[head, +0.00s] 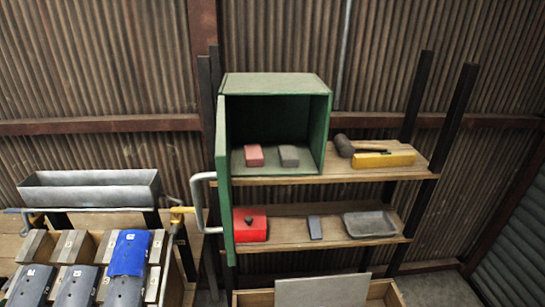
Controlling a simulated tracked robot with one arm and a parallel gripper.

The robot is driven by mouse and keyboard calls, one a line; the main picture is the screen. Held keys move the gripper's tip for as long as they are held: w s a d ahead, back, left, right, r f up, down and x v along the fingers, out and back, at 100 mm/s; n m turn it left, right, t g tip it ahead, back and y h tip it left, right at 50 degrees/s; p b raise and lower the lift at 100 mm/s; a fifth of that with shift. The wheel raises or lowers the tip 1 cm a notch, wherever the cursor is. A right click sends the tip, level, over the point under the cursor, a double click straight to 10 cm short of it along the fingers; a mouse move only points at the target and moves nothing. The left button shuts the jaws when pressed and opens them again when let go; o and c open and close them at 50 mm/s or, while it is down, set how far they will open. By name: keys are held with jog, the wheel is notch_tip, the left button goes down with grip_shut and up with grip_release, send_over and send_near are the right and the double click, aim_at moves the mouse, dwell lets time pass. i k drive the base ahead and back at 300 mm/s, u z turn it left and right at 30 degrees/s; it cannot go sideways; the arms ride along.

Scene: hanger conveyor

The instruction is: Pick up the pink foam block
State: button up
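A pink block (254,155) lies inside an open green cabinet (274,84) on the upper shelf, seen in the head view. A grey block (289,155) lies just to its right on the cabinet floor, a small gap apart. The cabinet's front is open, and its green door (224,187) stands swung out at the left with a pale handle (196,200). The pink block shows unobstructed through the opening. My gripper is not in view.
A mallet (344,146) and a yellow item (385,159) lie right of the cabinet. The lower shelf holds a red box (250,228), a blue-grey block (315,227) and a grey tray (369,223). A metal trough (88,190) and blocks with a blue cloth (129,252) are at left.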

aim_at(253, 153)
jog(key=z, duration=0.05)
jog(key=i, duration=1)
jog(key=u, duration=0.05)
